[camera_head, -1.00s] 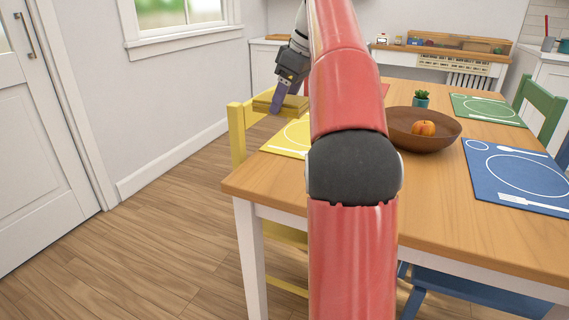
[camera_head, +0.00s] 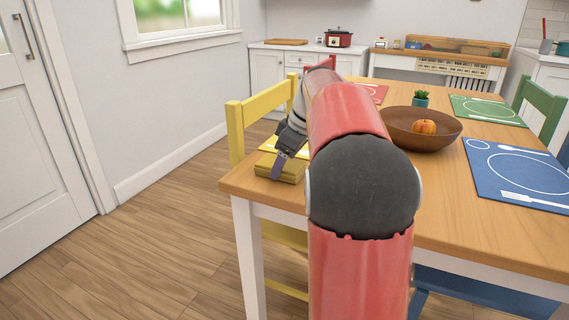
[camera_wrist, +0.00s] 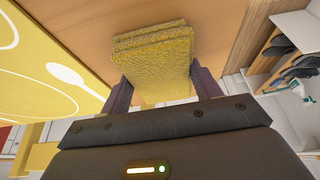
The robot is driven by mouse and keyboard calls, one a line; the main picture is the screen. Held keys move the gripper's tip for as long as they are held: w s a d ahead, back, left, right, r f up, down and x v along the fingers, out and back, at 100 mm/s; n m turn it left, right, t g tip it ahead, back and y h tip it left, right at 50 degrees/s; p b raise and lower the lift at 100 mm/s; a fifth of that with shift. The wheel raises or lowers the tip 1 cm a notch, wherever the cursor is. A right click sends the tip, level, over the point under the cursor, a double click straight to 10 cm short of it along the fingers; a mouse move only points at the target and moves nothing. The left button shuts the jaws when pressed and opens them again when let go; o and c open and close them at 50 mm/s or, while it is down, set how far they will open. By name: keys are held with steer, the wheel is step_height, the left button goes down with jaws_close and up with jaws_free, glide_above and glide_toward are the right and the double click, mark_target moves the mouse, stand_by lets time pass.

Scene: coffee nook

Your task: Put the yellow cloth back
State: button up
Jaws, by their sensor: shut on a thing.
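The yellow cloth (camera_head: 283,171) is a folded, thick stack. My gripper (camera_head: 278,166) is shut on it at the table's left end, by the yellow placemat. In the wrist view the cloth (camera_wrist: 155,60) sits between the two fingers of my gripper (camera_wrist: 150,92), with its layered folds facing the camera. The wooden table top (camera_head: 240,183) shows beyond the cloth. I cannot tell whether the cloth touches the table. My red arm hides part of the table and most of the yellow placemat (camera_wrist: 40,60).
A yellow chair (camera_head: 237,130) stands at the table's left side. A brown bowl (camera_head: 440,141) with an orange fruit (camera_head: 424,127) and a small potted plant (camera_head: 421,99) are mid-table. Blue (camera_head: 520,172) and green (camera_head: 487,109) placemats lie to the right. Floor at left is clear.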

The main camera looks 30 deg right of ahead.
steer(key=shift+f, duration=0.15)
steer(key=o, duration=0.9)
steer(key=p+v, duration=0.2)
steer(key=v, duration=1)
steer(key=shift+s+a, duration=0.1)
